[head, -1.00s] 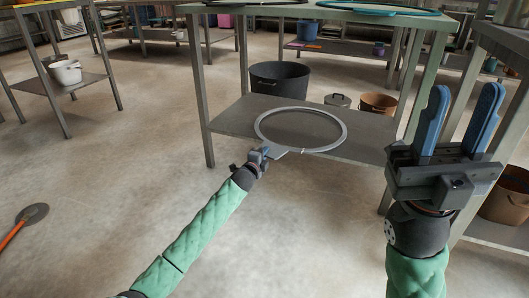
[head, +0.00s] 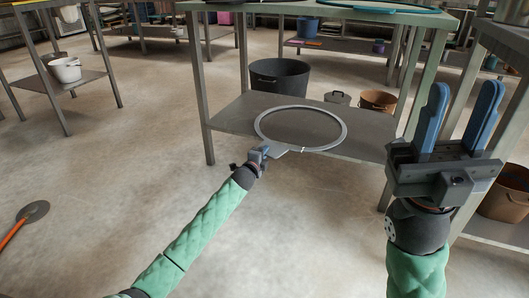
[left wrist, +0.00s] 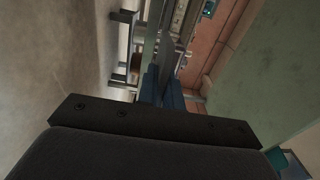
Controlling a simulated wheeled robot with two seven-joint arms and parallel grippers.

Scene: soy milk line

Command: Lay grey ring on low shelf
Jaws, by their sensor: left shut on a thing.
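The grey ring (head: 258,125) is at the low shelf (head: 230,119) of the metal table in the head view. Its far part overlaps the shelf surface and its near side reaches the shelf's front edge. I cannot tell whether it touches the shelf or hovers just above it. My left gripper (head: 266,151) is shut on the ring's near tab, just in front of the shelf edge. The left wrist view shows the blue fingers (left wrist: 161,90) closed on a thin grey edge. My right gripper (head: 459,118) is raised at the right, open and empty, with its blue fingers apart.
A dark bucket (head: 279,76) and a brown bucket (head: 378,101) stand behind the low shelf. The table top (head: 300,16) with a teal ring (head: 385,9) is above it. Table legs (head: 200,90) flank the shelf. The floor at left is clear except a shovel-like tool (head: 33,212).

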